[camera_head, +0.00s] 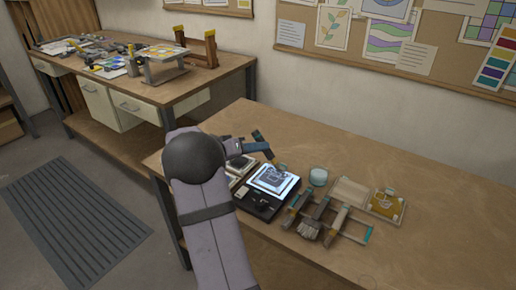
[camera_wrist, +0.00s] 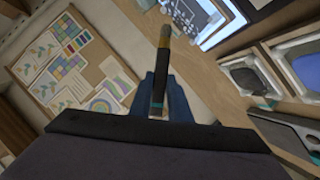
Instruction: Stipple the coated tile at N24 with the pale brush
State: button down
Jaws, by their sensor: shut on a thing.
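My gripper (camera_head: 258,147) is shut on a slim brush (camera_head: 267,151) with a dark handle, above the back edge of the light box. In the wrist view, the brush (camera_wrist: 160,72) stands between the blue fingers (camera_wrist: 160,98), its tan-grey tip pointing away from my gripper. A bright square tile (camera_head: 271,179) with a dark line pattern lies on the black light box (camera_head: 262,209). The tile also shows in part at the top of the wrist view (camera_wrist: 190,14). The brush tip looks apart from the tile. The label N24 is not readable.
A brush rack (camera_head: 328,222) with several tools stands right of the light box. A pale blue jar (camera_head: 318,176) stands behind it. A tray (camera_head: 397,214) holds a yellow item. The table's right side is bare. A second bench (camera_head: 200,84) stands back left.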

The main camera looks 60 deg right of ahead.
jog(key=shift+a+b, duration=1.25)
jog(key=shift+a, duration=0.6)
jog(key=shift+f+b, duration=0.25)
jog(key=shift+b, duration=0.05)
jog(key=shift+f+b, duration=0.55)
jog(key=shift+b, duration=0.35)
jog(key=shift+f+b, duration=0.4)
jog(key=shift+b, duration=0.75)
dwell(1.2)
jog(key=shift+r, duration=0.15)
jog(key=shift+r+p, duration=0.35)
jog(key=shift+r, duration=0.7)
jog(key=shift+r, duration=0.1)
jog(key=shift+r+p, duration=0.5)
jog(key=shift+r, duration=1.45)
